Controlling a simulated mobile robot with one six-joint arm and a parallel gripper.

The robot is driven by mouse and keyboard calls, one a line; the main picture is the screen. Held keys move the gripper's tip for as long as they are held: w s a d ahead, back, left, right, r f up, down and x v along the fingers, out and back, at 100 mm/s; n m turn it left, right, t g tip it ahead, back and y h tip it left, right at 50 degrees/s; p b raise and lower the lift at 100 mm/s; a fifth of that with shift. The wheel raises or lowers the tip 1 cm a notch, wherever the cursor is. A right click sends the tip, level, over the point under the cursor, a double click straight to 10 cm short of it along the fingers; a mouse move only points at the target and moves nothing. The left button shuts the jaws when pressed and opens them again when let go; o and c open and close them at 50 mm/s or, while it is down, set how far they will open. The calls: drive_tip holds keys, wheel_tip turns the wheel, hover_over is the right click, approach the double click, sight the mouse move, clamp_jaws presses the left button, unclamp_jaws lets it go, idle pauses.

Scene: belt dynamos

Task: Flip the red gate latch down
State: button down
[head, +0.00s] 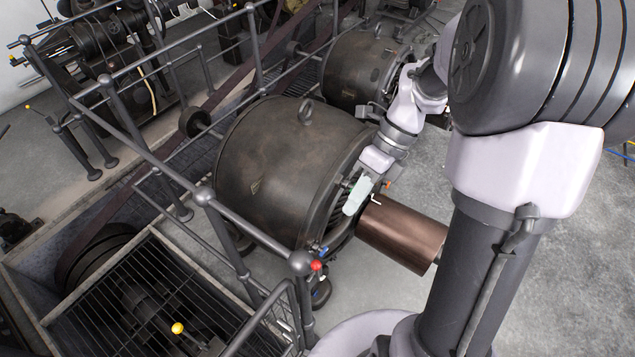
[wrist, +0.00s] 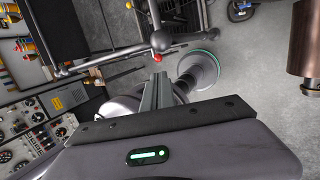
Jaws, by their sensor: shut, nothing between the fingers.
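The red latch knob (head: 316,266) sits at the top of a grey post at the gate corner of the railing, in the lower middle of the head view. In the wrist view, the red knob (wrist: 157,57) shows just beyond my fingertips, beside the grey ball joint of the post. My gripper (wrist: 158,80) is shut and empty, its fingers pointing toward the knob with a gap that I cannot judge well. In the head view, my arm reaches down in front of the large dynamo, above and to the right of the knob. The latch's lever is hardly visible.
Grey railings (head: 150,160) run along the left of the big dynamo (head: 280,170). A copper-brown cylinder (head: 405,232) juts out below my wrist. A grated pit (head: 150,305) with a yellow knob (head: 178,328) lies lower left. Open concrete floor (head: 540,250) is on the right.

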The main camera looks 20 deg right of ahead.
drive_tip(key=s, duration=0.1)
drive_tip(key=b, duration=0.3)
approach(318, 262)
drive_tip(key=x, duration=0.7)
drive_tip(key=shift+w, duration=0.1)
